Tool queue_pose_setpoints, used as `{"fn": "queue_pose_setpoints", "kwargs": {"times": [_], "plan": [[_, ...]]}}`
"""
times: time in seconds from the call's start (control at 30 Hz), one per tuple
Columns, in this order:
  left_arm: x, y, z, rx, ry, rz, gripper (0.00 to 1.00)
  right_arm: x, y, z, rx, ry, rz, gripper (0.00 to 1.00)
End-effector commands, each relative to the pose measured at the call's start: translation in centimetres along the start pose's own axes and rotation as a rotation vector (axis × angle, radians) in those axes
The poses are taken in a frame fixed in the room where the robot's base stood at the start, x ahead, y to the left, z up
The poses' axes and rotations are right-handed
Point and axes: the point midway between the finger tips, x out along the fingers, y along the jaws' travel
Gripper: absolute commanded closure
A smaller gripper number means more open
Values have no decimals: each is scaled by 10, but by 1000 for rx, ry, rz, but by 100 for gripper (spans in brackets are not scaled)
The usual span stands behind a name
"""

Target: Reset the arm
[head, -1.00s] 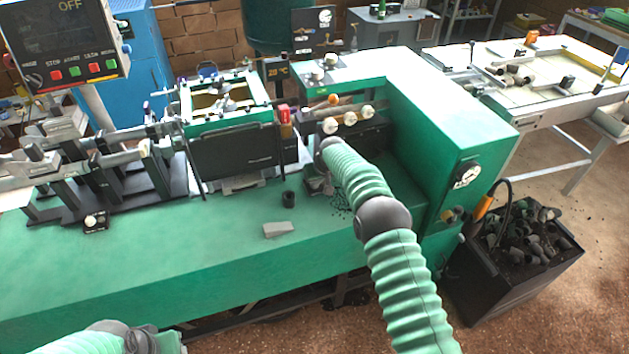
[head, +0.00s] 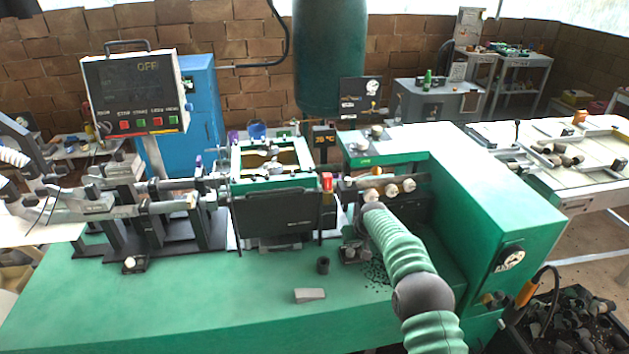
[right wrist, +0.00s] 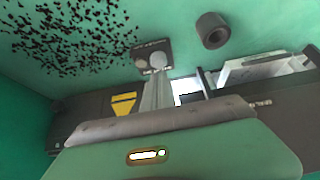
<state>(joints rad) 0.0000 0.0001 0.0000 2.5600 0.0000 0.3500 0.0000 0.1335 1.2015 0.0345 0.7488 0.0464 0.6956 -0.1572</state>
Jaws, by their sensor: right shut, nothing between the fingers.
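My right arm comes in from the lower right of the head view in a green ribbed sleeve with a dark joint. My right gripper (head: 356,248) is small and partly hidden at the sleeve's end, low over the green bench (head: 200,310) in front of the machine. It is shut and holds nothing. A small dark plug (head: 323,265) stands on the bench just left of it, apart from it. The plug also shows in the right wrist view (right wrist: 212,30), with its hole visible. My left gripper is out of view.
A grey block (head: 310,295) lies near the bench front. Dark granules (head: 376,272) are scattered beside my right gripper. A tall green housing (head: 480,190) stands right of the arm, and a black frame (head: 275,215) to its left. The front left of the bench is clear.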

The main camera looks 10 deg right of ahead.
Motion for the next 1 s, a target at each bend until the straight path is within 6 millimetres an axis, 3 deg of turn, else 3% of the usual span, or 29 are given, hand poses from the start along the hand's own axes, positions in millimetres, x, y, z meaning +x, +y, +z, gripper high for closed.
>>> {"fn": "queue_pose_setpoints", "kwargs": {"times": [0.13, 0.27, 0.37, 0.47, 0.63, 0.7, 0.8, 0.9, 1.0], "plan": [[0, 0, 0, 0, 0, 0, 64, -22, -10, 8, -3, -19, -2, 100], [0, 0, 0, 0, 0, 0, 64, -70, -28, 40, -8, -64, -4, 100], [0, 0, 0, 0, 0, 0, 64, -112, -43, 85, -9, -106, -3, 100], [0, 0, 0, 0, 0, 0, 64, -154, -54, 143, -8, -149, -2, 100], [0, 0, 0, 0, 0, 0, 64, -215, -68, 257, -4, -216, 0, 100], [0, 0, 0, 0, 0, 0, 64, -231, -70, 296, -4, -238, 0, 100], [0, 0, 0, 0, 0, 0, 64, -244, -72, 334, -2, -258, 0, 100], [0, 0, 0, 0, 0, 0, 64, -248, -73, 348, 0, -266, 0, 100], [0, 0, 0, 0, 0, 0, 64, -248, -73, 349, 0, -268, 0, 100]]}}
